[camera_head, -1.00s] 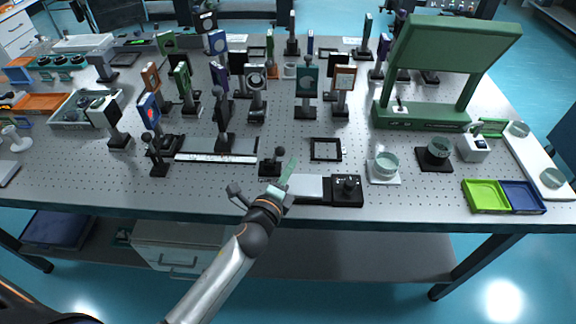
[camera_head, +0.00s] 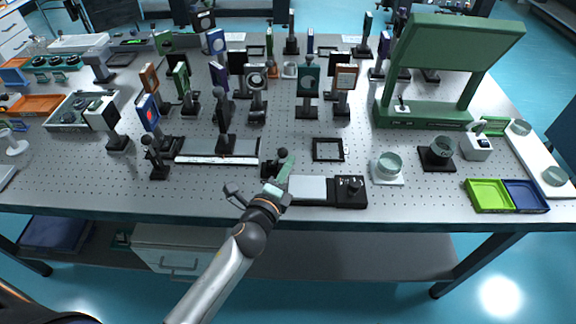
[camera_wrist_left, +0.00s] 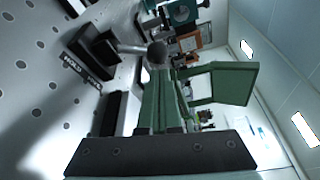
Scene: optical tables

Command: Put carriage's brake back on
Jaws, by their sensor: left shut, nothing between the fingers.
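The brake lever is a short arm with a round dark knob (camera_head: 283,153) on a small black base (camera_head: 268,169), right of the rail's end. In the left wrist view the knob (camera_wrist_left: 157,53) is just beyond my fingertips; I cannot tell whether they touch. A label reading HOLD (camera_wrist_left: 72,62) lies beside the base. The carriage (camera_head: 225,146) with its dark post sits on the rail with a pale scale (camera_head: 205,159). My left gripper (camera_head: 283,168), with green fingers, is shut and empty beside the lever. My right gripper is out of view.
A black-and-white device with a knob (camera_head: 350,191) lies right of my gripper. A black square frame (camera_head: 328,149) lies behind it. Another ball-topped post (camera_head: 155,158) stands left of the rail. Several optic mounts crowd the table behind. The front strip of the table is clear.

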